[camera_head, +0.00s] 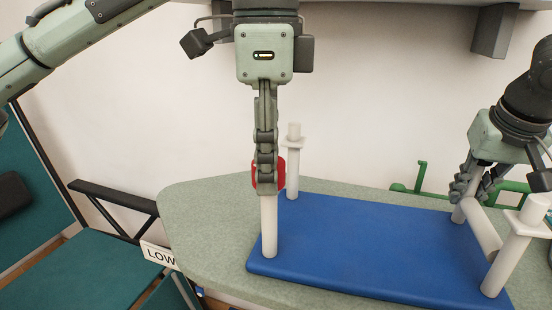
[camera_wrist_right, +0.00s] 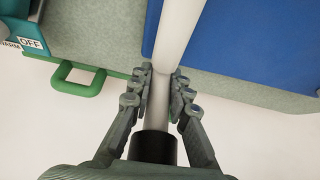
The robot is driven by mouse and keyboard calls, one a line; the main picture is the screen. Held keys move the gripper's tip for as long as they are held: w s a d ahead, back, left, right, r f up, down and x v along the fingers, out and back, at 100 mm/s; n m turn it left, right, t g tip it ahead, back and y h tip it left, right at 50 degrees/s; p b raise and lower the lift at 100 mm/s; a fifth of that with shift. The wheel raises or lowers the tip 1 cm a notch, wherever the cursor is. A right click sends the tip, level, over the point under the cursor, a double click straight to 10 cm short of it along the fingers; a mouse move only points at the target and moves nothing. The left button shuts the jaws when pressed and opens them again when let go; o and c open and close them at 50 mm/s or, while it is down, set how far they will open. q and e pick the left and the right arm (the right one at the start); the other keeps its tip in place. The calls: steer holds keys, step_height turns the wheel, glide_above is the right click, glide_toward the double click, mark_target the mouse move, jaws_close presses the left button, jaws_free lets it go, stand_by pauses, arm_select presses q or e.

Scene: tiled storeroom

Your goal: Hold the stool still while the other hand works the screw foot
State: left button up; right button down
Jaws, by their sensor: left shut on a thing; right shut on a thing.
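The stool lies upside down, its blue seat (camera_head: 350,245) flat on the counter and its white legs pointing up. My left gripper (camera_head: 267,182) comes straight down onto the top of the near-left leg (camera_head: 269,228). It is shut on the red screw foot (camera_head: 281,172), which is partly hidden behind the fingers. My right gripper (camera_head: 466,192) is shut on a white bar of the stool at the far right. In the right wrist view, the white bar (camera_wrist_right: 178,35) runs between its fingers (camera_wrist_right: 160,95), with a dark cylinder (camera_wrist_right: 152,147) below them.
The grey-green speckled counter (camera_head: 200,215) has free room left of the seat. Two other legs, at the back (camera_head: 293,165) and near right (camera_head: 515,250), stand up with white flanged ends. A green handle (camera_wrist_right: 78,80) lies beside the counter edge. A teal chair (camera_head: 90,260) stands at left.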

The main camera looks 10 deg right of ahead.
stand_by(0.3)
arm_select(q)
steer(key=o, duration=1.2)
steer(key=shift+c, duration=0.2)
step_height(320, 180, up, 12)
arm_select(e)
steer(key=c, duration=1.1)
jaws_free()
